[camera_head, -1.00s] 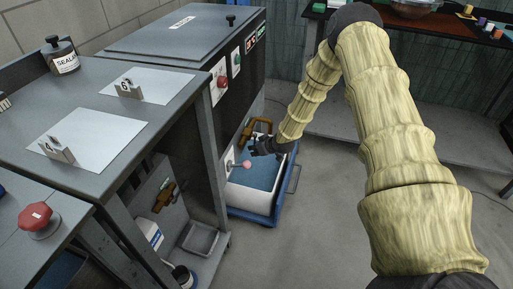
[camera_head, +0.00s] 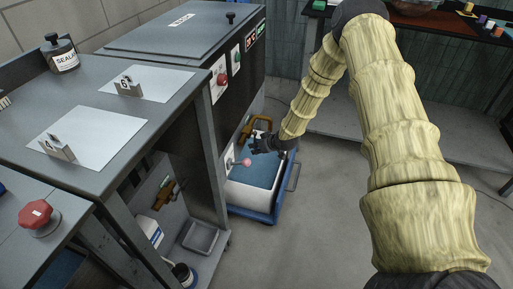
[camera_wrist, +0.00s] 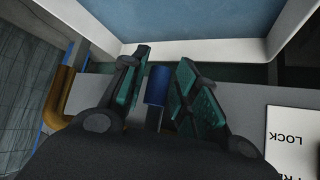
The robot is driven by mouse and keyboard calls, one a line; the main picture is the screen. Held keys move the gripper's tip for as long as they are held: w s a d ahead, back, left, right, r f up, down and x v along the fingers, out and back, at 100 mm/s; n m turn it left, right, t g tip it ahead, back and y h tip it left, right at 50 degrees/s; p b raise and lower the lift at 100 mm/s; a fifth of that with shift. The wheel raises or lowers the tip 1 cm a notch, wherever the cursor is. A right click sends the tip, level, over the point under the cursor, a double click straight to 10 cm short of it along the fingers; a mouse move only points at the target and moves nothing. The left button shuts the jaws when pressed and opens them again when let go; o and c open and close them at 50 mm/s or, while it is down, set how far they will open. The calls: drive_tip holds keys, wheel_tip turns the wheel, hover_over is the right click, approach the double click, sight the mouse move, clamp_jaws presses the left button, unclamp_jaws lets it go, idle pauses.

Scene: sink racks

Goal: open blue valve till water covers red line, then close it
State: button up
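The blue valve handle (camera_wrist: 158,85) stands between the two teal-padded fingers of my gripper (camera_wrist: 160,82) in the wrist view. The fingers are apart around it. The right finger is very close to it, and a narrow gap shows on the left. In the head view my gripper (camera_head: 262,144) is low beside the dark cabinet, above the white tank (camera_head: 245,200). Blue water (camera_head: 258,174) shows in the tank, also at the top of the wrist view (camera_wrist: 195,18). A pink ball (camera_head: 246,161) sits on a thin rod over the tank. I cannot make out the red line.
A brass pipe (camera_head: 258,122) lies behind my gripper and shows at the wrist view's left (camera_wrist: 60,100). A LOCK label (camera_wrist: 290,135) is at the right. A blue cart (camera_head: 262,216) carries the tank. The grey cabinet (camera_head: 180,60) stands left. Floor to the right is clear.

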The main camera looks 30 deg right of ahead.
drive_tip(key=v, duration=1)
drive_tip(key=shift+s+r, duration=0.1)
drive_tip(key=shift+s, duration=0.15)
